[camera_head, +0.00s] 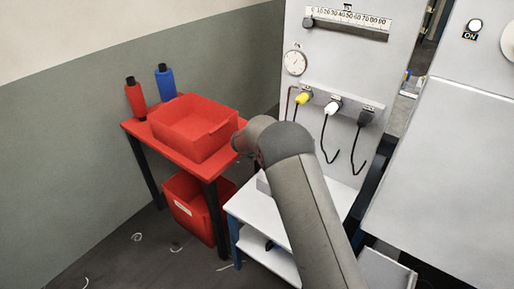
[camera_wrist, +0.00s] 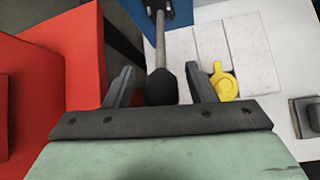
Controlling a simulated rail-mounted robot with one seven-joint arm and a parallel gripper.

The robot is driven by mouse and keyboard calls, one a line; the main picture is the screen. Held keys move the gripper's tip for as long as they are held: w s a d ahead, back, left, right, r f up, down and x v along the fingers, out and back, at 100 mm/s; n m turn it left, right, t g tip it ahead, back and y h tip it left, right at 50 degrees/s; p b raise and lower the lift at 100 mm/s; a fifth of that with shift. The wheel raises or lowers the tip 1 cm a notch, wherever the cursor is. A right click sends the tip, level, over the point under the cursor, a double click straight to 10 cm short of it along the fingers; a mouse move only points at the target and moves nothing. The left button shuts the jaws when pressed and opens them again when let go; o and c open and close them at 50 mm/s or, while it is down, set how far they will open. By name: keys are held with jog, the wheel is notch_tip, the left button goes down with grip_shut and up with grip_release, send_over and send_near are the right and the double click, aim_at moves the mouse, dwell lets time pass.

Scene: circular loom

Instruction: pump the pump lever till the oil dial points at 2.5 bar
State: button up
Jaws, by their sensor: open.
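In the wrist view my gripper (camera_wrist: 160,80) is open, with one finger on each side of the dark knob at the end of the pump lever (camera_wrist: 160,88). The lever's grey rod runs away from the knob to a dark blue mount at the top. Small gaps show between the knob and the fingers. In the head view my arm hides the lever and my gripper. The round white dial (camera_head: 295,61) hangs on the grey panel; it is too small to read its pointer.
A yellow ringed part (camera_wrist: 224,82) lies on a white surface (camera_wrist: 270,75) close to the right finger. A red table (camera_head: 140,130) with a red bin (camera_head: 195,128), a red bottle (camera_head: 136,98) and a blue bottle (camera_head: 165,82) stands left of my arm.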

jog(key=b+v, duration=0.1)
jog(key=v, duration=1.5)
jog(key=shift+r+b, duration=0.15)
jog(key=shift+b, duration=0.15)
jog(key=shift+s, duration=0.1)
jog(key=s+d+r+m+g, duration=0.4)
jog(key=s+d+m, duration=0.9)
jog(key=d, duration=0.4)
jog(key=s+d+f+m+g+y, duration=0.1)
jog(key=s+d+m+g+y, duration=0.1)
jog(key=s+m, duration=0.5)
jog(key=s+d+f+m+g+y, duration=0.1)
jog(key=s+m, duration=0.6)
jog(key=s, duration=1.1)
jog(key=shift+s+d+m+g+y, duration=0.25)
jog(key=shift+d+g+y, duration=0.2)
jog(key=shift+d, duration=0.65)
